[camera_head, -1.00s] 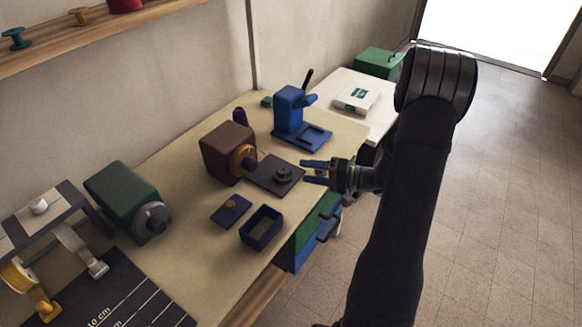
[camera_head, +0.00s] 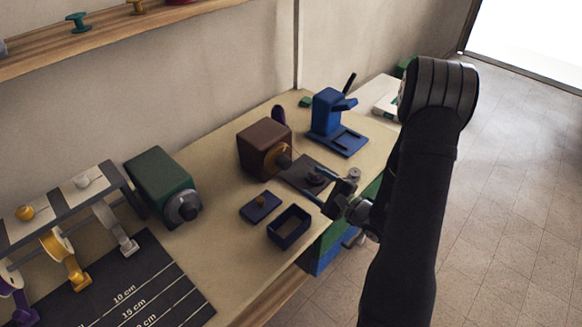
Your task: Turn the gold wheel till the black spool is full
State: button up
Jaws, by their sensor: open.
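The gold wheel (camera_head: 285,157) is on the right face of a brown box (camera_head: 262,141) near the back of the table.
A blue stand (camera_head: 330,120) is behind the plate. At left are a green box with a grey wheel (camera_head: 182,207), a spool rack and a ruled mat (camera_head: 150,285).

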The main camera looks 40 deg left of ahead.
aim_at(288, 165)
jog(key=a, duration=1)
jog(key=shift+a, duration=0.1)
jog(key=c, duration=1)
jog(key=shift+o, duration=0.2)
jog(key=shift+m, duration=0.3)
jog(key=m, duration=0.5)
jog(key=shift+m, duration=0.3)
jog(key=m, duration=1.2)
jog(key=shift+m, duration=0.4)
jog(key=m, duration=0.5)
